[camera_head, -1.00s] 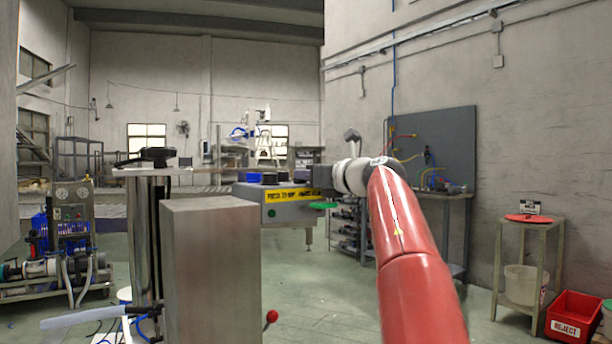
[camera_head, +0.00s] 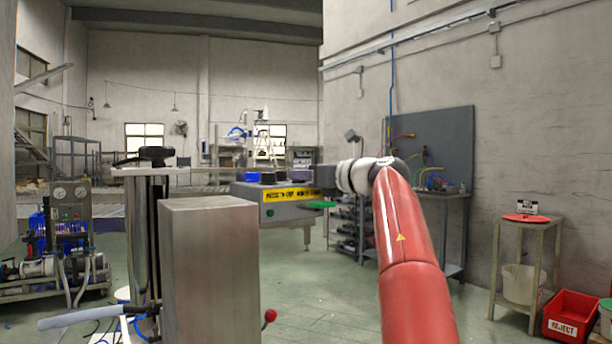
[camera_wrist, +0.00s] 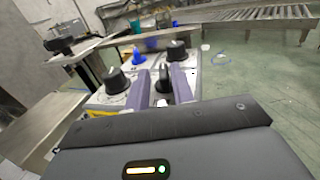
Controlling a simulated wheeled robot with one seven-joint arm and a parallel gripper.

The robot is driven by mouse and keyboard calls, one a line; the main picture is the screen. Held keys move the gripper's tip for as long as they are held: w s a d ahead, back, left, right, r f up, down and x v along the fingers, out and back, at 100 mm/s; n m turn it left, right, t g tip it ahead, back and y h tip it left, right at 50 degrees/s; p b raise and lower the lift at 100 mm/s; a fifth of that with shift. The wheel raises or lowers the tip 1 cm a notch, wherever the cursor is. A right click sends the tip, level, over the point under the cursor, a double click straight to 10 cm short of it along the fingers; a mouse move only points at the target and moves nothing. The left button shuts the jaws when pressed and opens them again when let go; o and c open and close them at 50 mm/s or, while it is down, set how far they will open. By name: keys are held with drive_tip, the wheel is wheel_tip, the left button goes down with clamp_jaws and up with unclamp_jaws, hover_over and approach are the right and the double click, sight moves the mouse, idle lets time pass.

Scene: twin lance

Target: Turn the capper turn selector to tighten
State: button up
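A grey control console (camera_head: 277,214) with a yellow label strip stands mid-scene in the head view. My gripper (camera_head: 322,177) is at its right end, level with its top. In the wrist view my gripper's two purple fingers (camera_wrist: 162,86) stand apart, pointing at the console's pale top panel (camera_wrist: 112,100). A dark knob with a light pointer line (camera_wrist: 163,76) shows between the fingers; I cannot tell whether they touch it. Another black knob (camera_wrist: 116,79) is left of the fingers and a third (camera_wrist: 177,50) is beyond them. Panel lettering is unreadable, so I cannot tell which knob is the turn selector.
A grey metal cabinet (camera_head: 208,270) is in the left foreground. A metal conveyor (camera_wrist: 225,30) runs behind. A small stand (camera_head: 528,245) and a red reject bin (camera_head: 572,316) are at right.

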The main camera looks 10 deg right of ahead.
drive_tip(key=shift+o, duration=1.2)
drive_tip(key=shift+d, duration=0.1)
drive_tip(key=b+v, duration=0.2)
drive_tip(key=v, duration=0.5)
drive_tip(key=shift+s+d+b, duration=0.25)
drive_tip(key=shift+s+b, duration=0.05)
drive_tip(key=shift+s, duration=0.05)
drive_tip(key=shift+c, duration=0.4)
